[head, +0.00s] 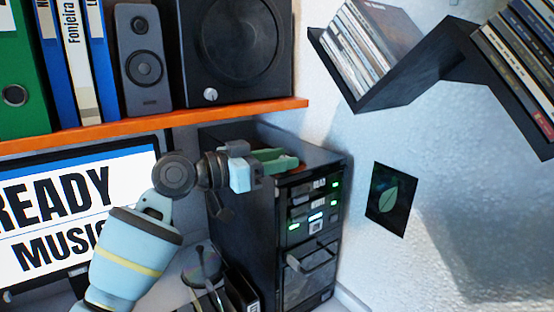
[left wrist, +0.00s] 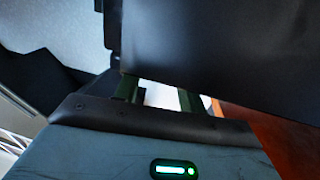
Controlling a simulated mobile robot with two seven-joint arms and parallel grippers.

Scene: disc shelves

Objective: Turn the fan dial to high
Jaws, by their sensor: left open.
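A small silver knob (head: 210,94) sits low on the front of a black box with a round face (head: 238,42), on the orange shelf. It is the only thing I see that looks like the fan dial; its setting is too small to read. My left gripper (head: 278,161) is open, with green fingers, in front of and below the shelf, by the top of the black tower. It is apart from the knob. In the left wrist view the open fingers (left wrist: 157,97) show with a pale gap between them, and a large dark surface (left wrist: 220,50) hides their tips. My right gripper is not in view.
The orange shelf (head: 150,137) holds a grey speaker (head: 142,58) and binders (head: 75,60). Below are a monitor (head: 60,200) and the black tower (head: 310,255) with green lights. Dark disc shelves (head: 400,75) hang on the right wall, above a leaf plaque (head: 389,200).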

